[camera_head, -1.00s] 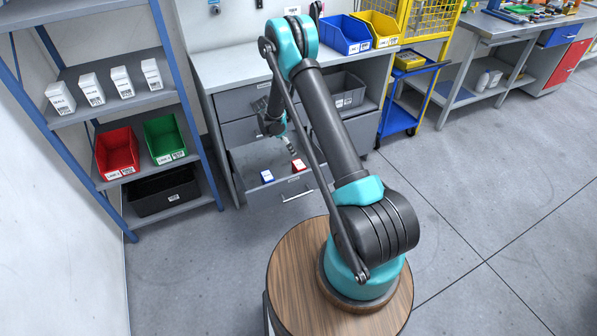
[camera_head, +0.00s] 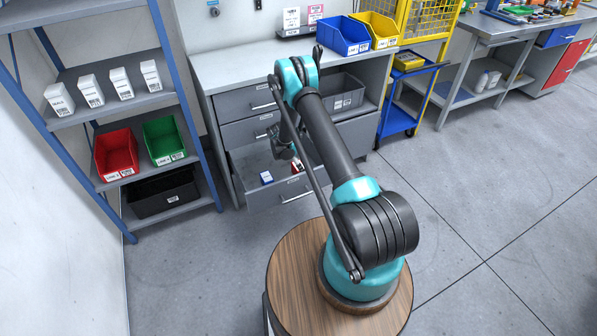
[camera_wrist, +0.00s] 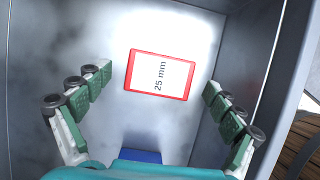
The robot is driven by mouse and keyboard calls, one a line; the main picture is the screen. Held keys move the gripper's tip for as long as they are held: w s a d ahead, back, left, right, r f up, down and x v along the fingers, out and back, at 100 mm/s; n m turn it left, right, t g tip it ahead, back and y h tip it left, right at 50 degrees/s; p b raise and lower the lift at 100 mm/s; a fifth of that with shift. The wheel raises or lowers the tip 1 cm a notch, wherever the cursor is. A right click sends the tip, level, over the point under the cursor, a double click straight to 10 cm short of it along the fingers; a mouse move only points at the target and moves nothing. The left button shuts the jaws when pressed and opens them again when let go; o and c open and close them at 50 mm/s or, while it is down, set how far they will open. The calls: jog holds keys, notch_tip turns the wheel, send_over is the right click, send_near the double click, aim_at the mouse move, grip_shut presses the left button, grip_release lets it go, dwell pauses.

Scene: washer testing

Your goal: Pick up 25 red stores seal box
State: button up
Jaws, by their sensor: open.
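The red seal box (camera_wrist: 162,53) lies in the open drawer. My gripper (camera_wrist: 158,85) is open, with one green-padded finger on the left of the box and one on the right, with gaps to both. Nothing is held. In the head view my arm reaches over the drawer, and the red box (camera_head: 297,167) is partly hidden by my gripper. A blue box (camera_head: 266,177) lies left of it in the drawer; its blue edge (camera_wrist: 140,156) shows at the bottom of the wrist view.
The open drawer's front (camera_head: 290,196) and walls enclose both boxes. The grey cabinet (camera_head: 225,70) carries a blue bin (camera_head: 346,36) and a yellow bin (camera_head: 376,30). A shelf rack (camera_head: 110,80) stands at left. The floor at right is clear.

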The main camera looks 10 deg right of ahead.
jog(key=shift+x, duration=1.1)
jog(key=c, duration=1.3)
